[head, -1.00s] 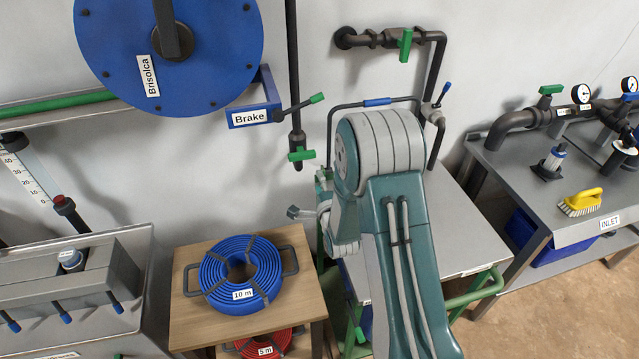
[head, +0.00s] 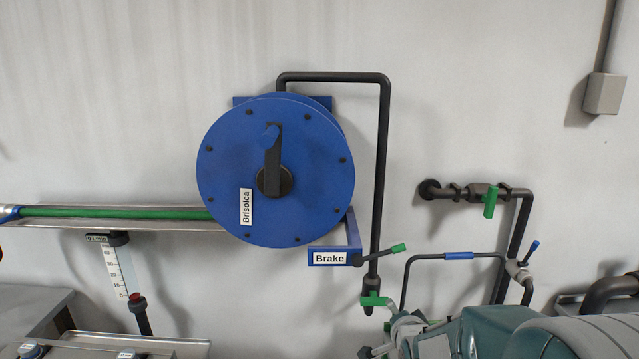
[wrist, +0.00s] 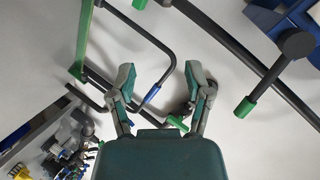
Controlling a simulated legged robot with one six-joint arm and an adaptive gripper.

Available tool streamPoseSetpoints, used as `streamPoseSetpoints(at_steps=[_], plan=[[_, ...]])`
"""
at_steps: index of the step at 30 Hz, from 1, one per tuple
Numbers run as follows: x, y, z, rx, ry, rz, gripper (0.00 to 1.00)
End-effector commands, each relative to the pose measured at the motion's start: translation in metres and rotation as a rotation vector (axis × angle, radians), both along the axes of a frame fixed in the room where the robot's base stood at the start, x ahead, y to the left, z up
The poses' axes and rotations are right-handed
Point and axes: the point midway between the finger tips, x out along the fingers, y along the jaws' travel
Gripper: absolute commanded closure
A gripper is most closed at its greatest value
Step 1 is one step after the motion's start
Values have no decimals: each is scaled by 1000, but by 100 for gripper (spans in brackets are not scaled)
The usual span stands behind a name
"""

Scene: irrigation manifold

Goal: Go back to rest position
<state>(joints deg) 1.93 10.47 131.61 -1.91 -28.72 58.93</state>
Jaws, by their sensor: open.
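My gripper (wrist: 162,88) is open in the wrist view, its two fingers spread apart with nothing held between them. Behind the gap between the fingers, a bent dark pipe with a blue grip (wrist: 151,94) shows; it appears farther back, apart from the fingers. In the head view my arm is folded low along the bottom right edge, and the gripper end is only partly visible near the bottom, in front of the wall piping.
The blue hose reel (head: 305,190) is on the wall, with the Brake bracket (head: 318,257) and its green-tipped lever (head: 398,248) below. A green-handled valve (head: 490,203) is at right. A grey wall box (head: 604,94) hangs upper right.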

Motion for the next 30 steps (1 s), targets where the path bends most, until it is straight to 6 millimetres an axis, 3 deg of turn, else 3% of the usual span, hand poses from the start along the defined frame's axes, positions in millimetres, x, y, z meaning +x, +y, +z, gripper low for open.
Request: streamPoseSetpoints(at_steps=[3,12,24,30], plan=[[-28,2,25,-119,80,55,36],[-118,7,64,-399,304,249,36],[-263,14,83,-694,562,605,36],[-297,15,82,-747,616,704,36]])
